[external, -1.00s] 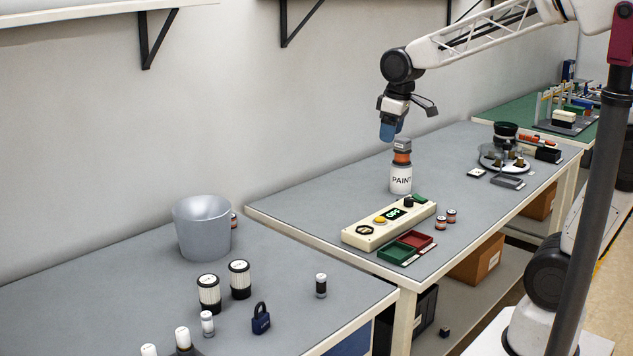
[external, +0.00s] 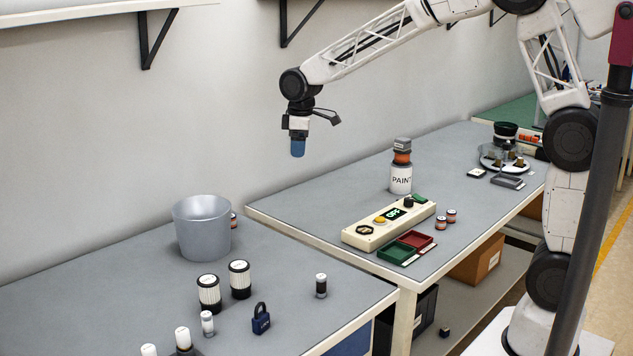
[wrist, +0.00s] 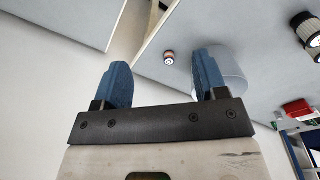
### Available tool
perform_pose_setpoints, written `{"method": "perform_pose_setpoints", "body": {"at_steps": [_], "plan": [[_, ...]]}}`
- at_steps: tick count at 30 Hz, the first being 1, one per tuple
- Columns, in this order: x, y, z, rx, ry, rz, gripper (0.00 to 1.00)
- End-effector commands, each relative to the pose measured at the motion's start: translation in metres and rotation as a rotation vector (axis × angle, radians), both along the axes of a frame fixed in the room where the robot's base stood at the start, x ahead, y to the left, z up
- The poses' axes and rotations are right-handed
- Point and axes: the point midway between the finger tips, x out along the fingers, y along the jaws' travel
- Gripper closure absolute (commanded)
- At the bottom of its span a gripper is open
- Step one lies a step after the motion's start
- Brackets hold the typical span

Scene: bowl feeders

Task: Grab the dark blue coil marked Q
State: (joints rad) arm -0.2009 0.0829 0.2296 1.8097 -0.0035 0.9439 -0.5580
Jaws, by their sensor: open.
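My gripper (external: 298,148) is open and empty, with blue fingers, high above the gap between the two tables. The wrist view shows its two fingers apart (wrist: 161,62). A small coil (wrist: 169,57) with a pale marked top and blue and orange bands stands beside the bucket in the wrist view, beyond the fingertips. In the external view a small coil (external: 233,220) is partly hidden behind the bucket. Two more small coils (external: 441,223) (external: 451,215) with orange-brown bands stand on the far table. I cannot read the letter on any coil.
The grey bucket (external: 203,228) stands on the near table beside the partly hidden coil. Two ribbed black-and-white cylinders (external: 209,293) (external: 240,279) and a blue padlock (external: 261,318) stand in front. A control box (external: 389,225) and paint can (external: 401,179) occupy the far table.

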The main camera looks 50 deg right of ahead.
Motion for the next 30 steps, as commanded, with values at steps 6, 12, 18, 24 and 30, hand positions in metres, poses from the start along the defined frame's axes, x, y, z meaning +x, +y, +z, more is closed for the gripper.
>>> {"method": "perform_pose_setpoints", "body": {"at_steps": [6,12,18,24,30], "plan": [[0.047,0.03,-0.034,-0.008,0.021,0.091,0.34],[0.085,0.059,-0.067,-0.014,0.037,0.176,0.34],[0.12,0.089,-0.105,-0.02,0.053,0.26,0.34],[0.147,0.114,-0.139,-0.024,0.064,0.332,0.34],[0.159,0.127,-0.156,-0.026,0.07,0.368,0.34]]}}
